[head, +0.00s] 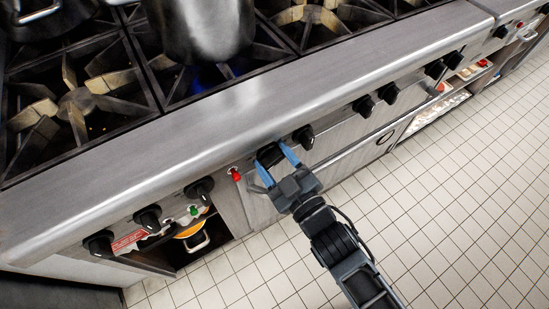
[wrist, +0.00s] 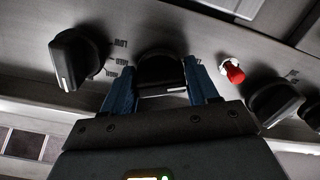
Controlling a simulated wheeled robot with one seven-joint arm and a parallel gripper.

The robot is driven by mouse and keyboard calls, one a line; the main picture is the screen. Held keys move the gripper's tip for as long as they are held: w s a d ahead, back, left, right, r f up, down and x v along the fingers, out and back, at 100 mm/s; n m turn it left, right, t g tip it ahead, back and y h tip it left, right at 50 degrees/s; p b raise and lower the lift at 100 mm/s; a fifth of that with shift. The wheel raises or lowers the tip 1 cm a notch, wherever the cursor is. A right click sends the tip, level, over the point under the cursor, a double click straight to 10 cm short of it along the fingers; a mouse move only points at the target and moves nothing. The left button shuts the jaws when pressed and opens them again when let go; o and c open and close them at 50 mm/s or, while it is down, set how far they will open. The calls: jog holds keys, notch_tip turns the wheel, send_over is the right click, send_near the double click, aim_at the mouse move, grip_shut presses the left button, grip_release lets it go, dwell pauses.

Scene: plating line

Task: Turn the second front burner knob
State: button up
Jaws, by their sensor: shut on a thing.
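My gripper (head: 276,163) reaches the stove's front panel in the head view, its blue fingers on either side of a black burner knob (head: 269,154). In the wrist view my gripper (wrist: 161,92) is shut on this knob (wrist: 160,70), one finger at each side. The knob's white mark shows at its lower right edge, lying nearly level in the wrist view. A neighbouring black knob (head: 303,137) is to its right in the head view; a knob also stands at the left in the wrist view (wrist: 78,60), with its white mark pointing down.
More black knobs (head: 198,190) line the panel. A steel pot (head: 203,30) stands on the stove above a blue flame. The tiled floor (head: 450,190) in front is clear.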

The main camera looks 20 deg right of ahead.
dwell(0.4)
jog(key=o, duration=1)
jog(key=shift+b+v, duration=0.3)
jog(key=shift+v, duration=3.6)
jog(key=shift+s, duration=0.1)
jog(key=s+d+r+m+g+h, duration=0.1)
jog(key=s+d+r+m, duration=0.1)
jog(key=s, duration=0.6)
jog(key=s+d+r+m+h, duration=0.2)
jog(key=s+d+r, duration=0.3)
jog(key=s, duration=0.3)
jog(key=s+d+r+m+g+h, duration=0.1)
jog(key=s+d+r+m+h, duration=0.1)
jog(key=s, duration=0.6)
jog(key=shift+s+d+r+m+g, duration=0.1)
jog(key=shift+d+r+m, duration=0.2)
jog(key=shift+r, duration=0.3)
jog(key=shift+d+r+m+g, duration=0.1)
jog(key=shift+d+r+m, duration=0.1)
jog(key=shift+r+m, duration=0.35)
jog(key=shift+s+d+r+m+g, duration=0.1)
jog(key=shift+d+r+m, duration=0.15)
jog(key=shift+r, duration=0.45)
